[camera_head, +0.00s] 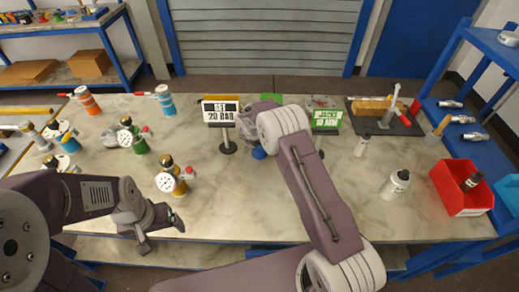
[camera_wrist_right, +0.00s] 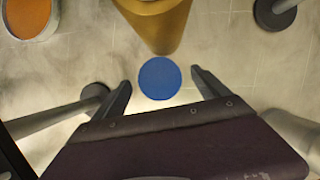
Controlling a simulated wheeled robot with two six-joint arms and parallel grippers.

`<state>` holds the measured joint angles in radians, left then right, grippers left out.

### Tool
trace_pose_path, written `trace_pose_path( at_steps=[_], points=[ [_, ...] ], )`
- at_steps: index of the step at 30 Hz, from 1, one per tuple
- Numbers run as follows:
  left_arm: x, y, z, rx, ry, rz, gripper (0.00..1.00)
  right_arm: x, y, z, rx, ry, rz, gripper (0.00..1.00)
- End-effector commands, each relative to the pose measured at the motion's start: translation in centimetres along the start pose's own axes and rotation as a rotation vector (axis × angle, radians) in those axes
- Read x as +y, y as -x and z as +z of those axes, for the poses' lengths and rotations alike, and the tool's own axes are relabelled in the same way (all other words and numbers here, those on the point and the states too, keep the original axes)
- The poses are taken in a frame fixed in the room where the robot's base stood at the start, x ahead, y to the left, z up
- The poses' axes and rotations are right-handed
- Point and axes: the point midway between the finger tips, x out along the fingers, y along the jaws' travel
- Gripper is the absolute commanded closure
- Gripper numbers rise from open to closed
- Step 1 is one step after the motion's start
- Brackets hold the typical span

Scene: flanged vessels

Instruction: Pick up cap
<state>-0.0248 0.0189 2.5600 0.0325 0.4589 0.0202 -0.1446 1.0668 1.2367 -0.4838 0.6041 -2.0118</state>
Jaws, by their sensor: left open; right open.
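A round blue cap (camera_wrist_right: 160,78) lies on the marbled bench in the right wrist view. My right gripper (camera_wrist_right: 160,84) is open, with one finger to each side of the cap and a gap on both sides. I cannot tell its height above the bench. In the head view the right fingers are largely hidden behind the arm. My left gripper (camera_head: 162,226) is open and empty near the bench's front edge, far from the cap.
A gold cylinder (camera_wrist_right: 155,25) stands close beyond the cap. A sign reading "SET 20 BAR" (camera_head: 221,112) stands left of my right wrist, and a green sign (camera_head: 326,120) right. Flanged vessels (camera_head: 173,180) crowd the left; a red bin (camera_head: 460,188) sits at right.

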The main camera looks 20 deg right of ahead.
Motion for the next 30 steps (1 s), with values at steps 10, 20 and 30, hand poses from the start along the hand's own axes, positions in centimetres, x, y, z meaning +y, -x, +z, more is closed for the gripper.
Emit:
trace_pose_path(
  at_steps=[10, 20, 30],
  points=[
    [0.0, 0.1, 0.0, 0.0, 0.0, 0.0, 0.16, 0.0, -2.3, 0.0, -0.001, 0.0, 0.002, 0.15],
    [0.0, 0.1, 0.0, 0.0, 0.0, 0.0, 0.16, 0.0, -2.3, 0.0, -0.001, 0.0, 0.002, 0.8],
    [0.0, 0.1, 0.0, 0.0, 0.0, 0.0, 0.16, 0.0, -1.0, 0.6, -0.003, -0.002, 0.002, 0.8]
  ],
)
